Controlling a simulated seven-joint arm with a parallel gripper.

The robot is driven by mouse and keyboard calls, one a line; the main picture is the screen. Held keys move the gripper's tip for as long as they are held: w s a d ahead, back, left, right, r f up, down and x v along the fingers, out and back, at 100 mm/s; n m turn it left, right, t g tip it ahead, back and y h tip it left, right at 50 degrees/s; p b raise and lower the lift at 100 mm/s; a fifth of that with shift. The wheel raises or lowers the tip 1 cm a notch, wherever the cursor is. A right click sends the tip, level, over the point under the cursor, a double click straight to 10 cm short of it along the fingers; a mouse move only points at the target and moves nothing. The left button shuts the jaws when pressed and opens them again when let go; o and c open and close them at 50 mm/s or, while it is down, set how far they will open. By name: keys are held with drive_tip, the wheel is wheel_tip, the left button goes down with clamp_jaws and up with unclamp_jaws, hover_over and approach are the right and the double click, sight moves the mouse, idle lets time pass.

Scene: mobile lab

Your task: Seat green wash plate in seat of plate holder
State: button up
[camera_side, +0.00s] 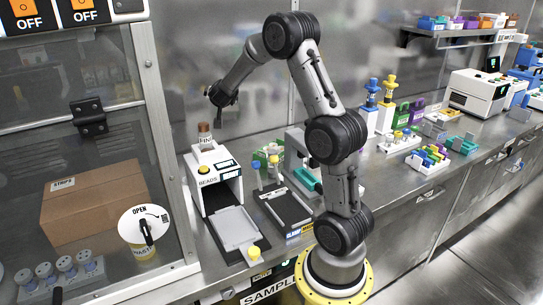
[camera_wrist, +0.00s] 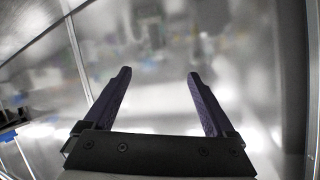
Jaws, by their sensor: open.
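My gripper (camera_side: 222,100) is raised high at the left of the arm, near the back wall. In the wrist view its two dark fingers (camera_wrist: 158,78) are wide apart with nothing between them. A flat teal-green piece (camera_side: 308,179), which looks like the green wash plate, lies on the bench by a grey arched device, partly behind my arm. Low and to the right of my gripper, a dark flat holder (camera_side: 284,208) with blue and yellow labels sits on the bench; I cannot tell whether it is the plate holder. My gripper is apart from both.
A white BEADS device (camera_side: 215,180) with a grey tray (camera_side: 238,228) extended stands below my gripper. A brown-capped bottle (camera_side: 205,137) stands on it. A glass-fronted cabinet (camera_side: 95,140) is at left. Colourful racks (camera_side: 428,160) and a white machine (camera_side: 478,92) occupy the right bench.

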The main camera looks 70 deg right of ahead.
drive_tip(key=s+d+f+m+g+h, duration=0.2)
drive_tip(key=s+d+f+m+g, duration=0.1)
drive_tip(key=s+d+f+g, duration=0.4)
drive_tip(key=m+g+y, duration=0.1)
drive_tip(key=m+g, duration=0.3)
drive_tip(key=g, duration=0.1)
hover_over(280, 141)
drive_tip(key=w+a, duration=0.1)
drive_tip(key=a, duration=0.3)
drive_tip(key=f, duration=0.7)
drive_tip(key=shift+w+f, duration=0.2)
drive_tip(key=shift+f, duration=0.15)
wheel_tip(280, 141, down, 3)
drive_tip(key=shift+f+t, duration=0.2)
drive_tip(key=shift+t, duration=0.1)
wheel_tip(280, 141, down, 4)
drive_tip(key=shift+r+n, duration=0.25)
drive_tip(key=shift+n, duration=0.05)
drive_tip(key=shift+x, duration=1.15)
drive_tip(key=shift+s+d+f, duration=0.1)
drive_tip(key=shift+d+f, duration=0.05)
drive_tip(key=shift+d, duration=0.15)
